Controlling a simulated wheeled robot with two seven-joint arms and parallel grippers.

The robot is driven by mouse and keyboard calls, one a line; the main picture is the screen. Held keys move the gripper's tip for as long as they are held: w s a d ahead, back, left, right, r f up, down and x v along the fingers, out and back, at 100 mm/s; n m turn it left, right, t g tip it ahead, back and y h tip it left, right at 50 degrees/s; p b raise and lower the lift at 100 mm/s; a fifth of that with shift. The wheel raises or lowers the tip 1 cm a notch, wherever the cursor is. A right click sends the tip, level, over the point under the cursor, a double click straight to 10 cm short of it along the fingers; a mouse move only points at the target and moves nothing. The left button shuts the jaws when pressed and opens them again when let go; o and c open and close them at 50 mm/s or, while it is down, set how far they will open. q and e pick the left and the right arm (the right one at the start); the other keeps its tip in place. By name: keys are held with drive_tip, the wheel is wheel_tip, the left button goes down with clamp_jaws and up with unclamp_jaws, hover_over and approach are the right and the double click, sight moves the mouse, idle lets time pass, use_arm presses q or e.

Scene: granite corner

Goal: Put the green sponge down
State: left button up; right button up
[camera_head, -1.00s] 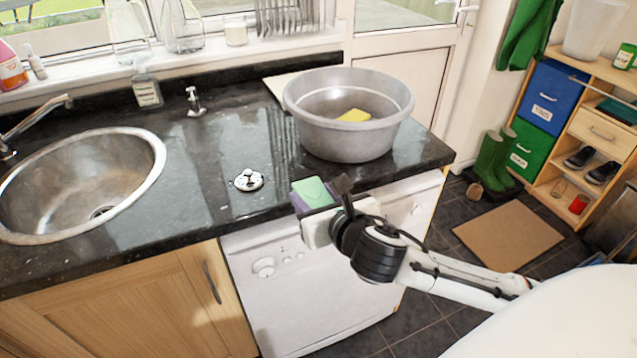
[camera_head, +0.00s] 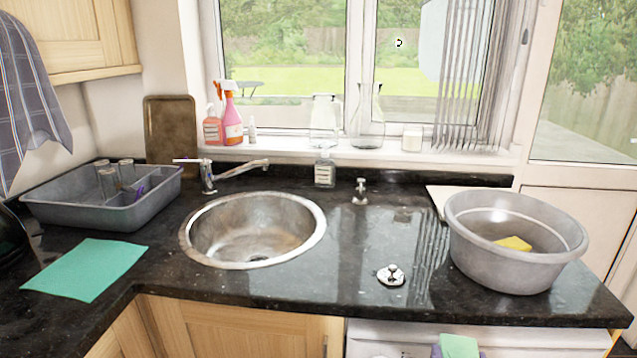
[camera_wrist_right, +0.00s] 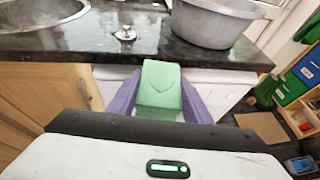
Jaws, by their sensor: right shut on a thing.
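The green sponge (camera_wrist_right: 160,88) is a light green block held between the purple fingers of my right gripper (camera_wrist_right: 159,92) in the right wrist view. It is in front of the counter's front edge, by the white appliance. In the head view the sponge (camera_head: 459,346) shows at the bottom edge, with a bit of the right gripper (camera_head: 458,353) around it; the rest is cut off. My left gripper is not in view.
The black counter (camera_head: 330,285) has clear room between the round sink (camera_head: 255,230) and the grey basin (camera_head: 515,245), apart from a sink plug (camera_head: 390,275). A yellow sponge (camera_head: 514,243) lies in the basin. A green cloth (camera_head: 85,269) and a grey tub (camera_head: 105,205) with glasses are at left.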

drive_tip(key=s+a+r+m+g+h, duration=0.1)
drive_tip(key=s+a+r+m+h, duration=0.1)
drive_tip(key=s+r, duration=0.2)
drive_tip(key=shift+s, duration=0.65)
drive_tip(key=shift+h, duration=0.3)
